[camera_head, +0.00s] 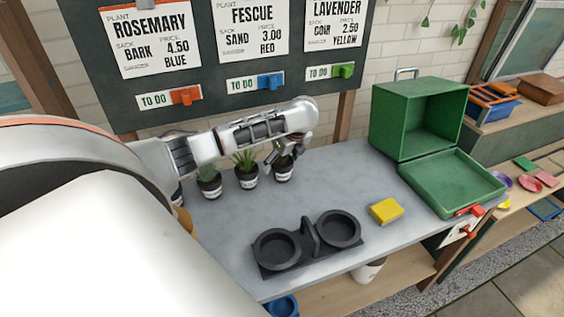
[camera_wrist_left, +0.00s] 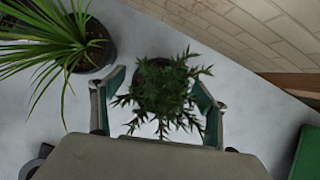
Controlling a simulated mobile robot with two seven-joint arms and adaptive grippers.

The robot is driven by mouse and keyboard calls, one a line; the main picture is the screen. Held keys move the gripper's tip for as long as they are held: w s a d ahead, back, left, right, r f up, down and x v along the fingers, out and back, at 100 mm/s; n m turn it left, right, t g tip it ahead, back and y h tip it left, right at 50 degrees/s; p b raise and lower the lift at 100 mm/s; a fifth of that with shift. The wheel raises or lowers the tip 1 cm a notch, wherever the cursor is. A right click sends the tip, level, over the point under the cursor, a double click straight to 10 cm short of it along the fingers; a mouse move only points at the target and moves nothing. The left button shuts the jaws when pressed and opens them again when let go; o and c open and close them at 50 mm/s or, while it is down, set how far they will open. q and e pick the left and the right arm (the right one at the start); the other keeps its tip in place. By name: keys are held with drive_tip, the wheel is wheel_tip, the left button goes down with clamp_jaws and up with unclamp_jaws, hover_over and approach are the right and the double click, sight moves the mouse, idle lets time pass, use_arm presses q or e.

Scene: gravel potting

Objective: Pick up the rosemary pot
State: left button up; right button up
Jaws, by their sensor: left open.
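A small dark pot with a white label (camera_head: 283,173) stands at the right end of a row of potted plants at the back of the grey table. From its bushy, needle-leaved plant (camera_wrist_left: 160,95) I take it as the rosemary pot; its label is too small to read. My left gripper (camera_head: 284,153) is over this pot, partly hiding its plant. In the left wrist view the open fingers (camera_wrist_left: 158,85) stand on either side of the foliage. I cannot tell whether they touch it. My right gripper is not in view.
A grassy potted plant (camera_head: 247,178) stands close on the left, also in the left wrist view (camera_wrist_left: 98,48), with another pot (camera_head: 209,187) beyond. A black two-ring holder (camera_head: 311,238), yellow block (camera_head: 386,210) and green open box (camera_head: 415,115) are on the table. The order board (camera_head: 200,75) rises behind.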

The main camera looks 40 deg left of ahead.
use_arm(q)
drive_tip(key=c, duration=1.4)
drive_tip(key=shift+r, duration=0.1)
drive_tip(key=shift+c, duration=0.2)
